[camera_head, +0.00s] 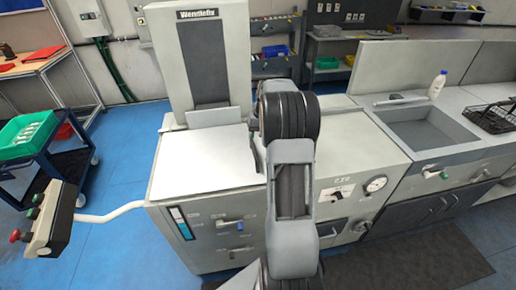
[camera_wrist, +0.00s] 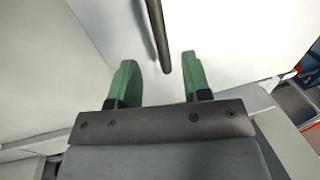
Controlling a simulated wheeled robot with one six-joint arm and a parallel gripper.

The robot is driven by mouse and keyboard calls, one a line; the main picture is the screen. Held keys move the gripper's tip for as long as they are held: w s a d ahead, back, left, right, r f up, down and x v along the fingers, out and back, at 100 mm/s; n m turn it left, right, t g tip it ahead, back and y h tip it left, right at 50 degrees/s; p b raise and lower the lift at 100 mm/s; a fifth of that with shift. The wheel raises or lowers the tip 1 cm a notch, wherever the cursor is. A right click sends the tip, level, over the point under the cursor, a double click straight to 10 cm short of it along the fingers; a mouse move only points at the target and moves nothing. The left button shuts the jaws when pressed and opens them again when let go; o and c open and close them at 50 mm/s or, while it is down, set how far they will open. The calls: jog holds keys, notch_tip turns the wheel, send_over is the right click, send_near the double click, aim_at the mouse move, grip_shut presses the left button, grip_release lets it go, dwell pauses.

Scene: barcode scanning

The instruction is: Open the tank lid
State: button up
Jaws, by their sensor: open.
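The tank lid appears to be the white flat panel (camera_head: 203,158) on top of the grey machine, lying flat below the tall column. In the wrist view a white surface (camera_wrist: 215,25) fills the area ahead, and a dark bar (camera_wrist: 157,32), which looks like a handle, runs down from the top edge. My gripper (camera_wrist: 160,65) has two green fingers, spread apart with nothing between them at their bases. The bar's lower end shows between the fingertips; I cannot tell whether the bar is at their depth.
The tall column (camera_head: 213,55) stands behind the lid. A control box (camera_head: 50,220) sticks out at left on a white pipe. A sink (camera_head: 425,130), a white bottle (camera_head: 437,85) and a black wire basket (camera_head: 495,115) are at right.

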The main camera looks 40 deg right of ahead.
aim_at(255, 150)
jog(key=shift+w+a+f, duration=0.1)
jog(key=shift+a+f, duration=0.1)
jog(key=shift+f, duration=0.8)
jog(key=shift+w+a+f, duration=0.1)
jog(key=shift+a+f, duration=0.05)
jog(key=shift+f, duration=0.9)
jog(key=shift+w+a+f, duration=0.1)
jog(key=shift+a+f, duration=0.1)
jog(key=shift+f, duration=0.8)
grip_shut()
